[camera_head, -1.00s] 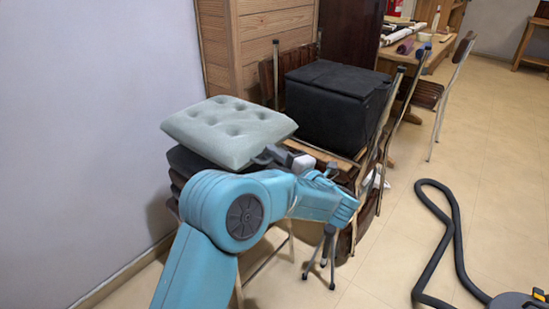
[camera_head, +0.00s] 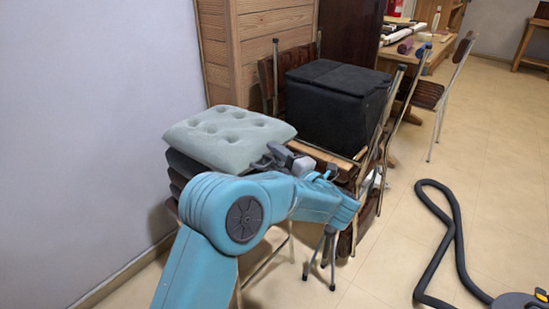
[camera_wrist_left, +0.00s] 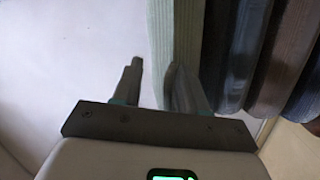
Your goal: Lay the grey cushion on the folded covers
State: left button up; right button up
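The grey cushion (camera_head: 228,137), pale grey-green and tufted, lies nearly flat on the stack of dark folded covers (camera_head: 187,170). In the left wrist view the cushion's edge is a pale upright strip (camera_wrist_left: 175,25) beside the dark rounded folds of the covers (camera_wrist_left: 232,60). My left gripper (camera_head: 268,160) is at the cushion's near right edge; my arm hides part of the stack. In the left wrist view its fingers (camera_wrist_left: 155,82) stand apart. One finger overlaps the cushion's edge in the picture; no grip on it shows. My right gripper is not in view.
A black box-like pouffe (camera_head: 335,105) stands on the furniture right of the cushion. A wall (camera_head: 85,120) is close on the left, a wooden cabinet (camera_head: 265,45) behind. A black hose (camera_head: 455,235) lies on the tiled floor at right, which is otherwise mostly clear.

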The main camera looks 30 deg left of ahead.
pick_arm(q)
jog(key=shift+r+p, duration=0.55)
jog(key=shift+r, duration=0.2)
jog(key=p+v, duration=0.1)
jog(key=v, duration=1.1)
jog(key=shift+f+p, duration=0.15)
jog(key=shift+p, duration=0.2)
jog(key=o, duration=1.1)
